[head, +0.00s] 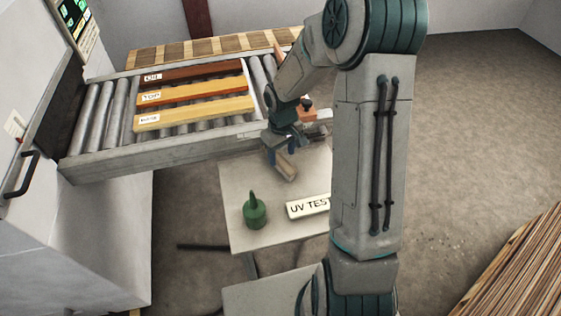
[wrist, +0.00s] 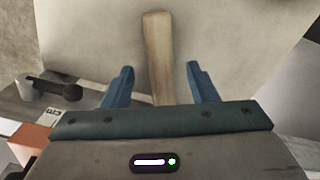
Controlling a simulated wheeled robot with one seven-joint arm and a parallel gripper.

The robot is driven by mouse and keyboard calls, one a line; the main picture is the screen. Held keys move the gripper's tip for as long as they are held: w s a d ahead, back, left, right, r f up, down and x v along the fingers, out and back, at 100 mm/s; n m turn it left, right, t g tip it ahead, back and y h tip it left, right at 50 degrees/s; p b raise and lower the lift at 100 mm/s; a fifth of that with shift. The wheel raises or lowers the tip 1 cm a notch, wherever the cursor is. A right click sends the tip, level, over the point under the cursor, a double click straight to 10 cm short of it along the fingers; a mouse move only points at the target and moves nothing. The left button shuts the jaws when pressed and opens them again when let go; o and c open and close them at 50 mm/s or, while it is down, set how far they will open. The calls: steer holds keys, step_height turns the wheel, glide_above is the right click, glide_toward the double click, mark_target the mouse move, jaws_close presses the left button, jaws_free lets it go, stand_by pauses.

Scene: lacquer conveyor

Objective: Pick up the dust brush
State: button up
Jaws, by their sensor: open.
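The dust brush shows a wooden handle (wrist: 157,55) in the wrist view, pointing away from my gripper over the pale table top. In the head view the brush (head: 286,167) lies at the table's back edge, just below my gripper (head: 281,153). In the wrist view the blue fingers of my gripper (wrist: 160,85) are apart, one on each side of the handle, with gaps on both sides. The near end of the brush is hidden behind the gripper body. I cannot tell how high the fingers are above the table.
A small pale table (head: 240,197) holds a green bottle (head: 255,211) and a "UV TEST" sign (head: 308,206). Behind it, a roller conveyor (head: 98,115) carries three labelled boards (head: 193,93). A grey cabinet stands at left. Stacked wood (head: 515,270) lies at lower right. Open floor is at right.

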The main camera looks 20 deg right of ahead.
mark_target(282, 160)
steer(key=shift+f+p, duration=0.3)
steer(key=shift+f, duration=2.1)
steer(key=shift+c, duration=0.3)
jaws_close()
steer(key=shift+r, duration=0.15)
